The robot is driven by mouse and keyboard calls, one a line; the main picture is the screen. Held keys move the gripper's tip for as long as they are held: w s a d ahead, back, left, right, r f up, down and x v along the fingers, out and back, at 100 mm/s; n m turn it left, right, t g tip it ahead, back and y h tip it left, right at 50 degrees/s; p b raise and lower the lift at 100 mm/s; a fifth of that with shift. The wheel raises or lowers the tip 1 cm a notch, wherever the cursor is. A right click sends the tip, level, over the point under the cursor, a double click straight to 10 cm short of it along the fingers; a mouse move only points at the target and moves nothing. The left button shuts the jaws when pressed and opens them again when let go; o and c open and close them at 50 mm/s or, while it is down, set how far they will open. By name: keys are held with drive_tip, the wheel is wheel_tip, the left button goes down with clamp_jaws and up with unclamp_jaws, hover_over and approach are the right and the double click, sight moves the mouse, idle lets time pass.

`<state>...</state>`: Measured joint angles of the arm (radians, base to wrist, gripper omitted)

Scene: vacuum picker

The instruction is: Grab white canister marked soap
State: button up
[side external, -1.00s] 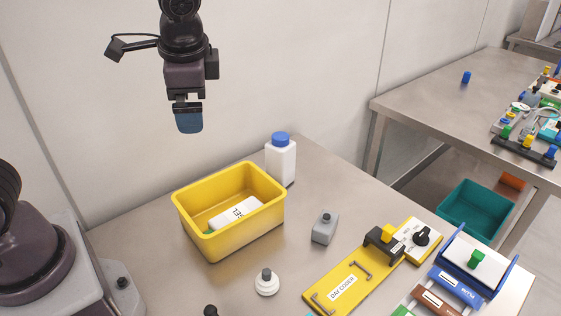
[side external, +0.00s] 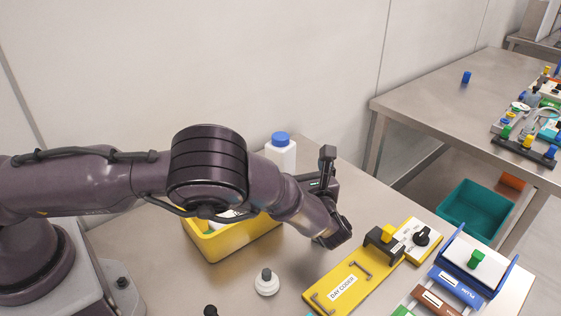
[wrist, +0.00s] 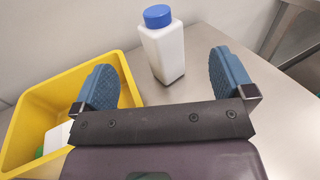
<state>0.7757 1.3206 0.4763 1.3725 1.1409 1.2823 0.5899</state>
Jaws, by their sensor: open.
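A white canister with a blue cap (side external: 281,152) stands upright on the steel table behind the yellow bin, its lower part hidden by my arm in the side view. The wrist view shows it whole (wrist: 166,52), with no readable marking on the faces in sight. My gripper (wrist: 162,62) is open and empty. Its two blue pads are spread apart, with the canister ahead of them, seen between them and not touching. In the side view my wrist hides the fingers. Another white container (wrist: 57,136) lies in the yellow bin; its label is not readable now.
The yellow bin (wrist: 22,125) is close beside my left finger in the wrist view. A white round-based knob (side external: 266,284) and a yellow fixture plate (side external: 325,298) are on the table's near side. The wall is close behind the canister.

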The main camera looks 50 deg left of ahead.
sight(283, 142)
drive_tip(key=x, duration=0.7)
drive_tip(key=shift+w+a+f, duration=0.1)
drive_tip(key=shift+a, duration=0.05)
drive_tip(key=shift+s+x, duration=0.2)
drive_tip(key=shift+x, duration=2.55)
drive_tip(key=shift+c, duration=0.5)
drive_tip(key=c, duration=1.1)
